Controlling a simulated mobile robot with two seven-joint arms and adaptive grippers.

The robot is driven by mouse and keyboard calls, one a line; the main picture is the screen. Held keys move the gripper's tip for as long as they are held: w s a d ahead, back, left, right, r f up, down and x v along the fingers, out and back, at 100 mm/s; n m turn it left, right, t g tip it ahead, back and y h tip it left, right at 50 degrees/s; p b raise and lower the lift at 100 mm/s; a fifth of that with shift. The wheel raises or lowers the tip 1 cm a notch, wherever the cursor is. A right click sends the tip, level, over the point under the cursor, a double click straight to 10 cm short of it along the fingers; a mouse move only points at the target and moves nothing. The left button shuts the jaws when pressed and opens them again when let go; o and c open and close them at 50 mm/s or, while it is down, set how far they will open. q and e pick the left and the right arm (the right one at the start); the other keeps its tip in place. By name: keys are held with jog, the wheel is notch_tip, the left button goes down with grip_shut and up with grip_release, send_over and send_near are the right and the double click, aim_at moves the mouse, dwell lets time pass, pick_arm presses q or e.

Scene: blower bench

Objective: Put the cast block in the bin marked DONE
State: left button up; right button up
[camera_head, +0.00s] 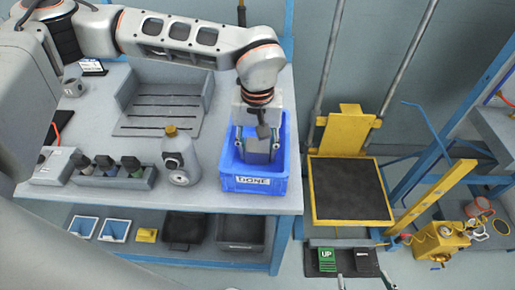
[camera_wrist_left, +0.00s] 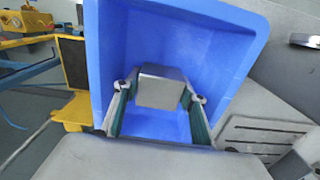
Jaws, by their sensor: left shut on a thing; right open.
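The cast block (camera_head: 257,152) is a plain grey block, held between the fingers of my left gripper (camera_head: 257,142). In the left wrist view the block (camera_wrist_left: 160,88) sits between the two green-padded fingers of the gripper (camera_wrist_left: 158,106), inside the blue bin (camera_wrist_left: 232,18). In the head view the bin (camera_head: 232,184) stands at the bench's right front corner with a DONE label on its front. The gripper reaches into it from above. Whether the block touches the bin floor I cannot tell. My right gripper (camera_head: 365,279) shows only fingertips at the bottom edge, spread apart and empty.
A grey bottle (camera_head: 181,160) stands left of the bin, beside a rack (camera_head: 112,176) of small items. A slotted grey fixture (camera_head: 160,112) is behind. Right of the bench is a yellow-framed lift platform (camera_head: 348,190), with an UP pedal (camera_head: 327,260) in front.

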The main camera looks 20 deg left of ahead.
aim_at(257, 146)
pick_arm(q)
jog(key=o, duration=1.2)
jog(key=shift+f, duration=0.15)
jog(key=shift+o, duration=0.2)
notch_tip(257, 146, up, 12)
jog(key=p, duration=0.1)
jog(key=shift+r, duration=0.2)
